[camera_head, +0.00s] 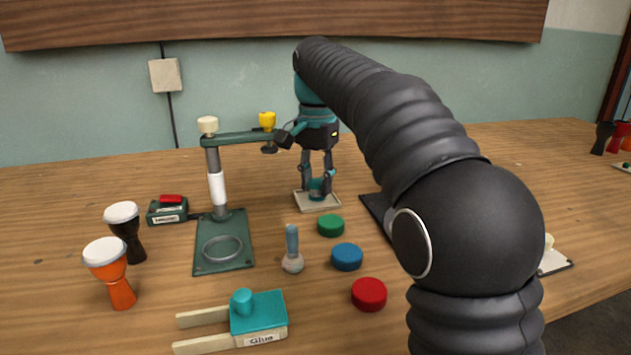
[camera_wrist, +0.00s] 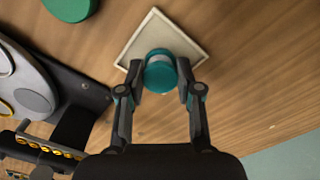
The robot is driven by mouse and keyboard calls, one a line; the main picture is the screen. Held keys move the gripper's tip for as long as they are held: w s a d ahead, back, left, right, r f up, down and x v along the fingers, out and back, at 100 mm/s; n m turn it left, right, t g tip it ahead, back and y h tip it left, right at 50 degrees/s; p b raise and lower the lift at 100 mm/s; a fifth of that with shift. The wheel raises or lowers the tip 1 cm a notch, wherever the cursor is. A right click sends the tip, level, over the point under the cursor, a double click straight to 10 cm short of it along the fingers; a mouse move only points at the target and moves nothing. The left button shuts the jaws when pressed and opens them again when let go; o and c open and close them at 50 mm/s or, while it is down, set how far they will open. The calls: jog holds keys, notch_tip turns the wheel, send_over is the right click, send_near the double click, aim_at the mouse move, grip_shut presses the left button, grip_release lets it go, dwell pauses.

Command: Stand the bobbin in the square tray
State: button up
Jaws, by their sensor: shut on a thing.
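The bobbin (camera_head: 316,188) is a small teal spool between my fingers, over the square tray. It also shows in the wrist view (camera_wrist: 160,74), with a paler band near its far end. The square tray (camera_head: 326,206) is shallow and cream-coloured, with a raised rim. Its rim also shows in the wrist view (camera_wrist: 191,40). My gripper (camera_head: 317,179) points down and is shut on the bobbin, one finger on each side. The bobbin appears upright inside the tray's outline. I cannot tell whether its base touches the tray floor.
A green stand with an arm (camera_head: 246,138) is left of my gripper, near a yellow piece (camera_head: 267,120). Green (camera_head: 330,226), blue (camera_head: 347,257) and red (camera_head: 369,294) discs lie in front. A dark board (camera_head: 378,208) is close to the right. Goblet drums (camera_head: 107,262) stand far left.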

aim_at(316, 182)
jog(key=shift+f, duration=0.1)
jog(key=o, duration=0.9)
jog(key=shift+r+p, duration=1.7)
jog(key=shift+r, duration=4.45)
